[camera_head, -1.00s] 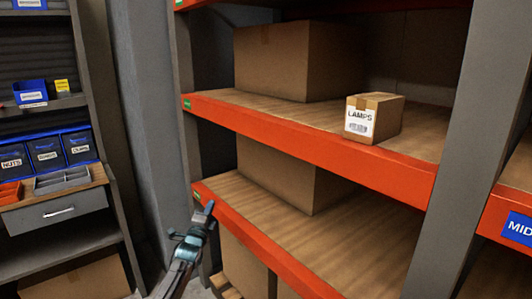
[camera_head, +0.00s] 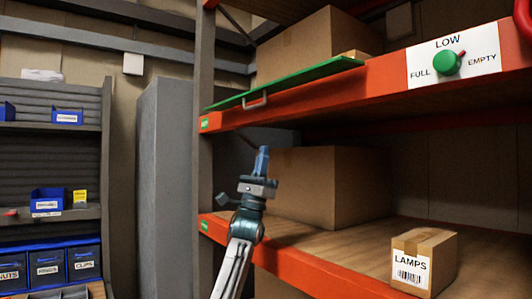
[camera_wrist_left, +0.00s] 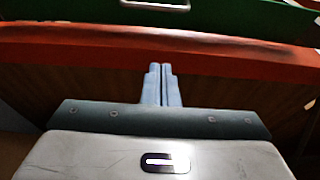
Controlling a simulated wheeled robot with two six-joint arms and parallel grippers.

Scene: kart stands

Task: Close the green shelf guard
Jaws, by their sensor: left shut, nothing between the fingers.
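The green shelf guard (camera_head: 300,80) is a long thin panel along the front of the upper shelf, above its orange beam. Its pale handle (camera_head: 255,101) is near the panel's left part. My right gripper is out of view.
The upper orange beam (camera_head: 330,95) bears a sign with a green LOW knob (camera_head: 447,63). On the shelf below stand a large carton (camera_head: 325,187) and the LAMPS box (camera_head: 423,260). A grey rack with blue bins (camera_head: 47,199) is at the left.

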